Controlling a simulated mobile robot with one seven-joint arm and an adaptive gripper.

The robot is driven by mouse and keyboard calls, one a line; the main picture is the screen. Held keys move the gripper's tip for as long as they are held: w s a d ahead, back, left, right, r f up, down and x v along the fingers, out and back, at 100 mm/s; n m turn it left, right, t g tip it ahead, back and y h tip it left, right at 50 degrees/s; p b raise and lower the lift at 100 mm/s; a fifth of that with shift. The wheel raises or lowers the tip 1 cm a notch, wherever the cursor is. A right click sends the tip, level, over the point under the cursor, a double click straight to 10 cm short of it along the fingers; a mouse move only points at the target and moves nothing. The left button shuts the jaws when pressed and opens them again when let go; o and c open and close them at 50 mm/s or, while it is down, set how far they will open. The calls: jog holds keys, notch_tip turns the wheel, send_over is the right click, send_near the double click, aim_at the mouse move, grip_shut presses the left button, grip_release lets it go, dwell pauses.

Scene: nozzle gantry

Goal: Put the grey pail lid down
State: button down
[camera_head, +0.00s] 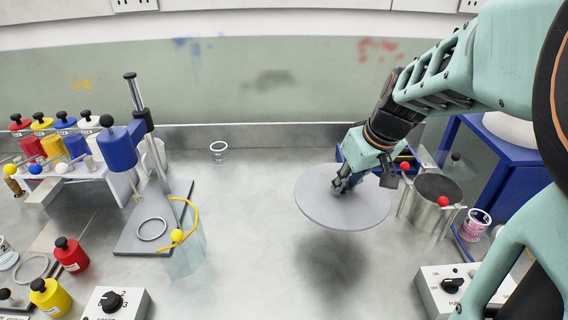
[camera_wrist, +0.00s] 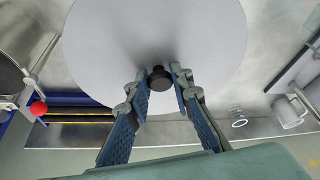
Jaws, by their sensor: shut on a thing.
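The grey pail lid (camera_head: 318,206) is a flat round disc held above the metal bench, with its shadow on the bench below it. My gripper (camera_head: 343,186) is above the lid's middle and shut on its knob. In the wrist view the lid (camera_wrist: 185,35) fills the upper middle, and its small dark knob (camera_wrist: 159,78) sits between the fingertips of my gripper (camera_wrist: 160,85). The lid looks roughly level. The knob is mostly hidden by the fingers in the head view.
A metal pail (camera_head: 432,200) with red-ball handles stands right of the lid. A control box (camera_head: 462,288) is at front right, a blue cabinet (camera_head: 500,165) behind. Bench between is clear.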

aim_at(307, 183)
jog(key=w+a+f, duration=0.1)
jog(key=a, duration=0.1)
jog(key=w+a+f, duration=0.1)
jog(key=a, duration=0.2)
jog(key=w+a+f, duration=0.2)
jog(key=a, duration=0.1)
jog(key=shift+a+f, duration=0.1)
jog(key=shift+a, duration=0.15)
jog(key=a+f, duration=0.1)
jog(key=w+a+f, duration=0.1)
jog(key=f, duration=0.2)
jog(key=shift+w+a, duration=0.35)
jog(key=shift+a, duration=0.05)
jog(key=shift+w+a+f+b, duration=0.2)
jog(key=shift+a+f+b, duration=0.2)
jog(key=shift+f, duration=0.3)
jog(key=shift+w+a+f, duration=0.15)
jog(key=shift+f, duration=1.5)
jog(key=shift+f+b, duration=0.2)
jog(key=shift+b, duration=0.15)
jog(key=c, duration=1.7)
grip_release()
jog(key=shift+r, duration=0.15)
